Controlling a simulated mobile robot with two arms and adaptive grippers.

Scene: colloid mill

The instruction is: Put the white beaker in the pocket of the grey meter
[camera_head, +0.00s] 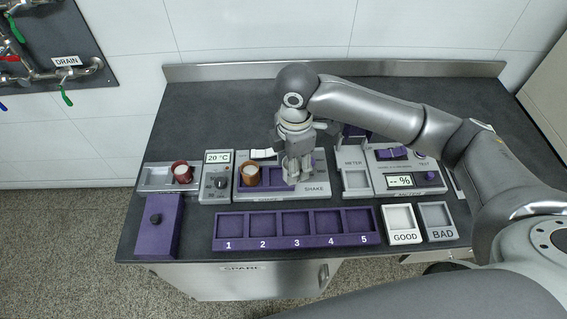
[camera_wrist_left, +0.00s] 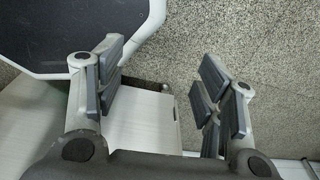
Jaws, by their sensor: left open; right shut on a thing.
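My right gripper (camera_head: 298,172) is over the right part of the shake station (camera_head: 318,188) in the head view. It is shut on a pale thing that looks like the white beaker, mostly hidden by the fingers. I cannot tell whether the beaker still touches the station. My left gripper (camera_wrist_left: 162,88) is open and empty in the left wrist view, above the floor and a pale cabinet front. It is not in the head view.
A brown cup (camera_head: 250,176) stands in the shake station's left part, and a red cup (camera_head: 182,172) in the 20 °C station. A purple rack (camera_head: 297,246) with numbered empty pockets, and GOOD (camera_head: 404,237) and BAD (camera_head: 440,234) trays, lie in front.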

